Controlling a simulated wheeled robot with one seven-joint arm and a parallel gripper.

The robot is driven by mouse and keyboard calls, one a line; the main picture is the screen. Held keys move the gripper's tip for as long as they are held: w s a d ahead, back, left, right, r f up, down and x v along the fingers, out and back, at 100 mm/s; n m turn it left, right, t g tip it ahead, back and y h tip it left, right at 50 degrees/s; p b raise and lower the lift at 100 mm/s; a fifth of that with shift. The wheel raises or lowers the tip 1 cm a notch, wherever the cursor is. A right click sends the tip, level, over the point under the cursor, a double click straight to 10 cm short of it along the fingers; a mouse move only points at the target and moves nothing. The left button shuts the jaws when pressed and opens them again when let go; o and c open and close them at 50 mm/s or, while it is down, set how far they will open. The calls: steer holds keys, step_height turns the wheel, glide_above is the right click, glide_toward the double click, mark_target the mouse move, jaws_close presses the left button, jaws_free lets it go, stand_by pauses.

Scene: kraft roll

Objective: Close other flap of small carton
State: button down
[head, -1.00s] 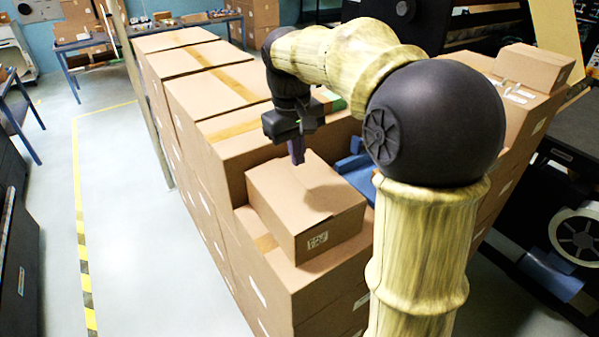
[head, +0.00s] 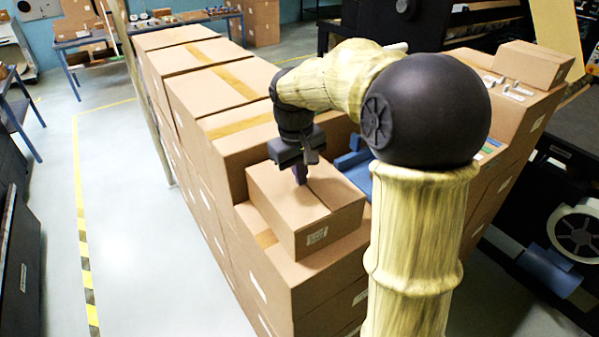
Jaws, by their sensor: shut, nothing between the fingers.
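The small carton (head: 280,205) sits on a larger carton in the middle of the head view. Its top looks flat, with a seam running across it, and a label shows on its front face. The fingers are shut and empty. Whether they touch the cardboard cannot be told. My arm hides part of the area right of the carton.
Taped larger cartons (head: 215,85) form a long stack behind the small carton. A blue object (head: 352,160) lies just right of it. Another carton (head: 533,65) sits on boxes at the far right. The floor (head: 130,220) at left is clear.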

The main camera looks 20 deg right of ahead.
steer(key=shift+s+d+f, duration=0.1)
steer(key=shift+s+f, duration=0.15)
steer(key=shift+f, duration=0.3)
steer(key=shift+w+d+r+p, duration=0.1)
steer(key=shift+w+r+p, duration=0.2)
steer(key=shift+r+p, duration=0.5)
steer(key=shift+r, duration=0.1)
step_height(320, 180, up, 4)
steer(key=p, duration=0.4)
step_height(320, 180, up, 10)
steer(key=b, duration=0.2)
